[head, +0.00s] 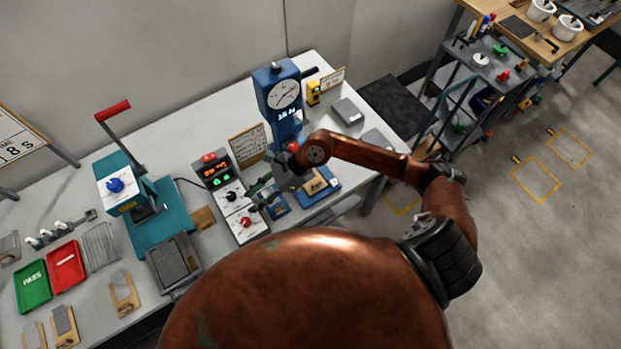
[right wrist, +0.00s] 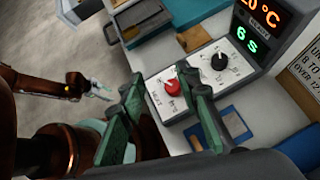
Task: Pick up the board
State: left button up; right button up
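Several tan boards with grey pieces lie at the table's lower left in the head view, among them one board (head: 124,294) standing apart. Another tan board (head: 322,184) lies on the blue base of the dial machine. I cannot tell which one the task means. My right gripper (head: 262,197) has green fingers and hovers by the control box, left of the dial machine. In the right wrist view (right wrist: 160,85) its fingers are apart with nothing held. My left gripper is not in the head view; a small copper arm in the wrist view is too unclear to read.
The control box (head: 240,215) with red and black knobs is close beside the right gripper. A small blue plate (head: 277,203) lies beside it. The dial machine (head: 280,95) and teal press (head: 155,205) stand tall. Green and red trays (head: 33,287) are at the left.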

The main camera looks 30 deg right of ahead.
jog(key=d+f+n+h, duration=0.2)
jog(key=d+f+h, duration=0.25)
jog(key=d, duration=0.25)
jog(key=n+g+h, duration=0.1)
jog(key=h, duration=0.4)
send_over(317, 183)
jog(key=a, duration=0.1)
notch_tip(317, 183, down, 3)
jog(key=shift+w+f, duration=0.15)
jog(key=shift+d+f+h, duration=0.25)
jog(key=shift+d+f, duration=0.05)
jog(key=shift+f, duration=0.5)
jog(key=f+p, duration=0.1)
jog(key=f, duration=0.4)
jog(key=shift+s+d+f+p, duration=0.1)
jog(key=shift+s+d+p, duration=0.1)
jog(key=shift+p, duration=0.2)
jog(key=shift+f+n, duration=0.3)
jog(key=shift+f, duration=0.1)
grip_shut()
